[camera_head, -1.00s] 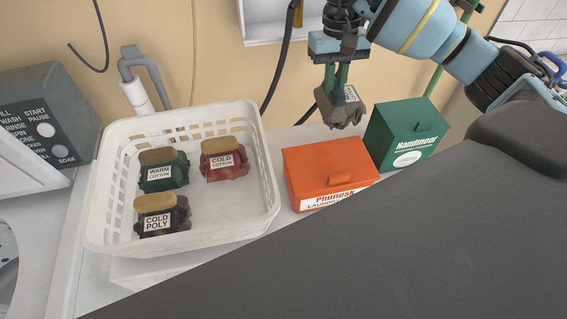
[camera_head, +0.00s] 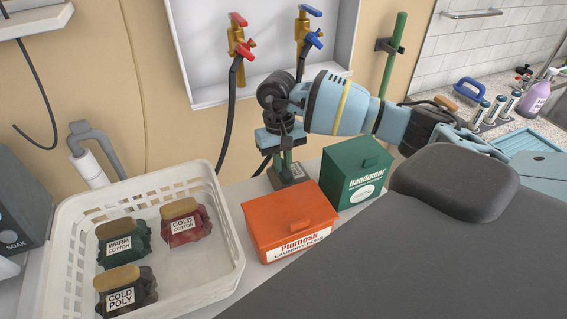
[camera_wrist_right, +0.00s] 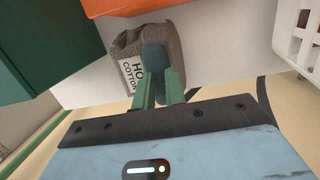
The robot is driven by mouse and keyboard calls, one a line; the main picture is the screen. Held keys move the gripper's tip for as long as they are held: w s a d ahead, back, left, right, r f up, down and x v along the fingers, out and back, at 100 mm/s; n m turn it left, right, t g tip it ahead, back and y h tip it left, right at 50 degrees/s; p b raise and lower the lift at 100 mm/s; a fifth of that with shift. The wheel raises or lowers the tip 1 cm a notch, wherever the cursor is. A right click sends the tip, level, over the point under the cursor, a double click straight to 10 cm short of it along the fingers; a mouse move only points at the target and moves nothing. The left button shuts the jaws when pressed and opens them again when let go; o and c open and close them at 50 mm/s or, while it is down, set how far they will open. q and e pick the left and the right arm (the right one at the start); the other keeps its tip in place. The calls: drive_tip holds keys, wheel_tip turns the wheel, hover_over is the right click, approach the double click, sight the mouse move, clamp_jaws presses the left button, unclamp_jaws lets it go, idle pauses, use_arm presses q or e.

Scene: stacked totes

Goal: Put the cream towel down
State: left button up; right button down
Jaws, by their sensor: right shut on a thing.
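The towel (camera_head: 290,174) is a folded bundle that looks grey-brown rather than clearly cream, with a white label. In the right wrist view the towel (camera_wrist_right: 128,48) shows part of a label reading "HO… COTTON". My right gripper (camera_head: 287,163) points down behind the orange box and is shut on the towel. In the right wrist view its green fingers (camera_wrist_right: 160,88) lie against the bundle. The towel is low, by the white top behind the boxes; I cannot tell whether it touches. The orange box partly hides it. My left gripper is not in view.
An orange box (camera_head: 290,222) stands just in front of the towel, and a green box (camera_head: 356,172) stands to its right. A white basket (camera_head: 226,258) at left holds several labelled bundles. Hoses and taps (camera_head: 240,45) are on the wall behind.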

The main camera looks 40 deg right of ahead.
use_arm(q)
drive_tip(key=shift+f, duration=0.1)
use_arm(e)
drive_tip(key=shift+f, duration=0.15)
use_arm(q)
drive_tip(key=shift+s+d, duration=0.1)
use_arm(e)
drive_tip(key=c, duration=1.5)
unclamp_jaws()
drive_tip(key=shift+o, duration=0.2)
